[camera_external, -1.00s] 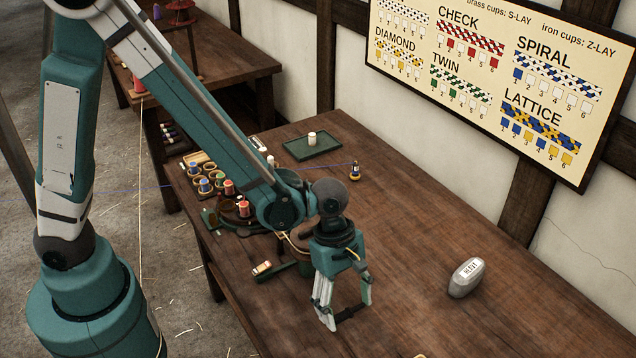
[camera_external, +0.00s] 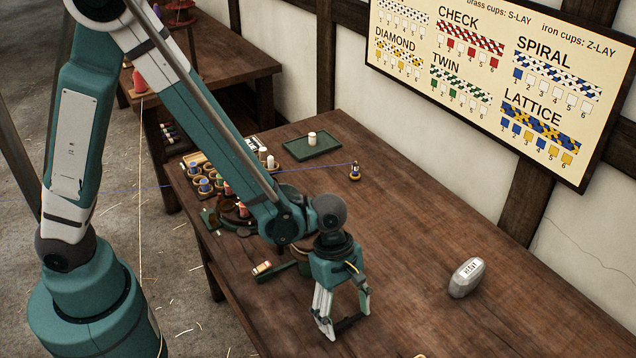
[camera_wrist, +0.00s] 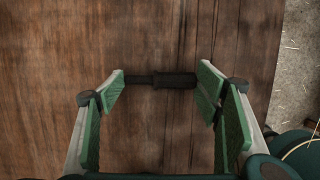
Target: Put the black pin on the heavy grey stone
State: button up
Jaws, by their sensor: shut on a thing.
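The black pin (camera_external: 348,325) is a short dark rod, thicker at one end. My gripper (camera_external: 345,324) is shut on it, with the pin spanning sideways between the two fingertips. In the wrist view the pin (camera_wrist: 172,80) reaches from one green-padded finger to the other, over brown wood. The external view does not clearly show whether the pin touches the table. The heavy grey stone (camera_external: 467,278) is a pale rounded block with lettering on top. It stands on the table to the right of my gripper, well apart from it.
The wooden table (camera_external: 420,220) is clear between my gripper and the stone. A green tray (camera_external: 298,150) with a pale spool (camera_external: 312,138) lies at the back. Several cups and spools stand left, behind my arm. A small bobbin (camera_external: 354,172) stands near the middle back.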

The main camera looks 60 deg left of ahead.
jog(key=shift+f, duration=0.15)
jog(key=o, duration=1.1)
jog(key=shift+r, duration=0.2)
jog(key=shift+p+v, duration=0.95)
jog(key=shift+v, duration=5)
